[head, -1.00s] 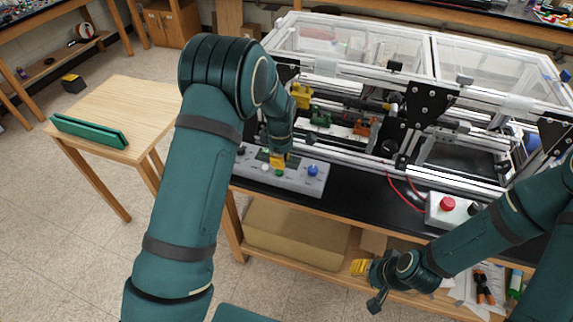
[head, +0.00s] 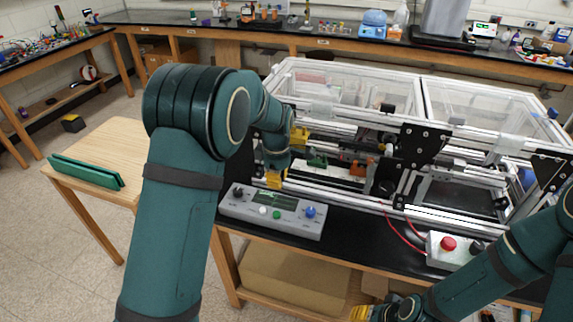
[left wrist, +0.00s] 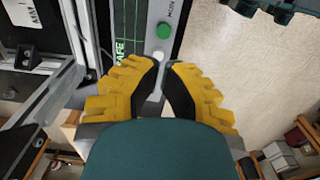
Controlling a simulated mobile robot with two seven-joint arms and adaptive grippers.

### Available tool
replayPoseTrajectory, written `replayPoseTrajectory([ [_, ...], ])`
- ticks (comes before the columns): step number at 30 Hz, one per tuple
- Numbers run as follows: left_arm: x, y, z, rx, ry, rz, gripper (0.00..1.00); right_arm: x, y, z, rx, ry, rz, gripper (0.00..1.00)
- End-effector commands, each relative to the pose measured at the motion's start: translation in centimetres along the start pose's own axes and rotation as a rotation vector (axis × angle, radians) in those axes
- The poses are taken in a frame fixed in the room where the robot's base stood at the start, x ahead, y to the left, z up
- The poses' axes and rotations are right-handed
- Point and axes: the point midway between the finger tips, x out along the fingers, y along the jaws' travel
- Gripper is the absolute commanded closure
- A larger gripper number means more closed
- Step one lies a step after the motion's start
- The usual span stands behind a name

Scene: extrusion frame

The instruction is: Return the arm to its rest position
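My left arm reaches in from the left in the head view. Its yellow-fingered gripper (head: 274,180) hangs just above the far edge of a grey control panel (head: 240,213), apart from it as far as I can tell. In the left wrist view the left gripper's fingers (left wrist: 166,66) have a narrow gap between them, with nothing held. A green button (left wrist: 163,30) and a display with green lettering (left wrist: 122,40) show beyond them. My right gripper (head: 362,313) is low at the bottom edge of the head view, mostly cut off; its opening is hidden.
An extrusion frame (head: 470,205) with clear panels stands close behind the left gripper. A red-button box (head: 447,245) sits at the bench's right. A wooden table (head: 118,150) with a green object (head: 87,172) stands left. Open floor lies between.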

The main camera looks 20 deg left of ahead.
Motion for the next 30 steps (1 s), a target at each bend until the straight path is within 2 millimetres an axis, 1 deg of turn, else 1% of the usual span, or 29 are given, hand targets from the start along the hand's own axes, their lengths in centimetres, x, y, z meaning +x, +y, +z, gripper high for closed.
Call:
replayPoseTrajectory([
  [3,0.1,0.0,0.0,0.001,0.0,-0.001,1.0,0.0,0.0,0.0,0.0,0.0,0.0,0.53],
  [5,0.6,-0.2,-0.1,0.012,-0.002,-0.003,1.0,0.0,0.0,0.0,0.0,0.0,0.0,0.53],
  [8,3.2,-1.3,-0.4,0.072,-0.014,-0.015,1.0,0.0,0.0,0.0,0.0,0.0,0.0,0.53],
  [11,8.0,-3.6,-0.6,0.197,-0.043,-0.028,1.0,0.0,0.0,0.0,0.0,0.0,0.0,0.53],
  [12,10.1,-4.9,-0.6,0.259,-0.058,-0.031,1.0,0.0,0.0,0.0,0.0,0.0,0.0,0.53],
  [14,13.4,-7.2,-0.4,0.36,-0.085,-0.031,1.0,0.0,0.0,0.0,0.0,0.0,0.0,0.53],
  [15,15.4,-8.8,-0.1,0.429,-0.105,-0.028,1.0,0.0,0.0,0.0,0.0,0.0,0.0,0.53],
  [17,18.1,-11.7,0.3,0.534,-0.136,-0.019,1.0,0.0,0.0,0.0,0.0,0.0,0.0,0.53],
  [18,19.8,-13.7,0.8,0.608,-0.159,-0.01,1.0,0.0,0.0,0.0,0.0,0.0,0.0,0.53],
  [20,21.8,-16.6,1.7,0.711,-0.19,0.011,1.0,0.0,0.0,0.0,0.0,0.0,0.0,0.53],
  [21,22.7,-18.2,2.3,0.771,-0.206,0.027,1.0,0.0,0.0,0.0,0.0,0.0,0.0,0.53],
  [24,24.1,-21.7,3.7,0.895,-0.239,0.067,1.0,0.0,0.0,0.0,0.0,0.0,0.0,0.53],
  [27,24.8,-24.5,4.9,0.992,-0.263,0.104,1.0,0.0,0.0,0.0,0.0,0.0,0.0,0.53],
  [30,25.1,-26.8,5.9,1.071,-0.28,0.141,1.0,0.0,0.0,0.0,0.0,0.0,0.0,0.53],
])
